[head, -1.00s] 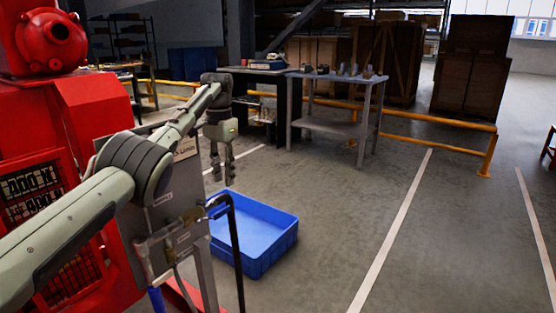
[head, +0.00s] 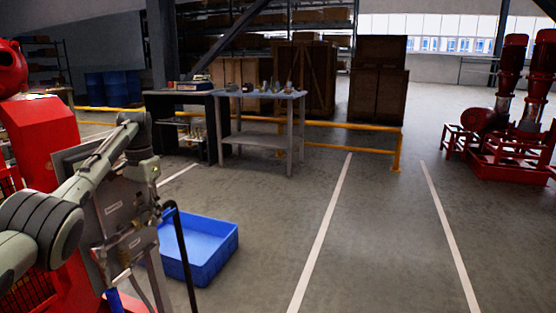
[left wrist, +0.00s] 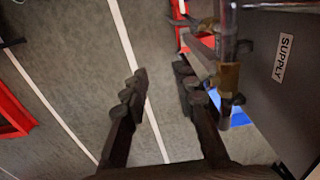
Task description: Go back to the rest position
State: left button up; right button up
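My left arm comes in from the left in the head view, bent in front of the grey panel (head: 122,208) of the red pumpset (head: 42,135). Its fingers cannot be made out there. In the left wrist view my left gripper (left wrist: 163,85) is open, with a clear gap between its two dark fingers and only floor visible between them. A panel labelled SUPPLY (left wrist: 283,58) and a brass-coloured fitting (left wrist: 229,78) are to the right of the fingers. My right gripper is in neither view.
A blue crate (head: 228,250) sits on the floor beside the pumpset. A grey table (head: 262,141) with small parts, a yellow rail (head: 350,151) and wooden crates (head: 378,95) stand behind. Red pumps (head: 500,150) stand at right. The floor in the middle is clear.

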pick_arm(q)
jog(key=s+d+f, duration=0.2)
jog(key=f, duration=0.8)
jog(key=s+d+f, duration=0.1)
jog(key=d+f, duration=0.1)
jog(key=f, duration=0.9)
jog(key=s+d+f+t, duration=0.1)
jog(key=s+d+f, duration=0.1)
jog(key=s+f, duration=1.05)
jog(key=s+f+n+t, duration=0.1)
jog(key=s+f, duration=0.2)
jog(key=s, duration=1)
jog(key=s+f+n+t+y, duration=0.1)
jog(key=s+f, duration=0.3)
jog(key=s, duration=0.9)
jog(key=shift+f, duration=0.3)
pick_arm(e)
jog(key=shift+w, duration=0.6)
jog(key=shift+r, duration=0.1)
pick_arm(q)
jog(key=shift+d, duration=0.1)
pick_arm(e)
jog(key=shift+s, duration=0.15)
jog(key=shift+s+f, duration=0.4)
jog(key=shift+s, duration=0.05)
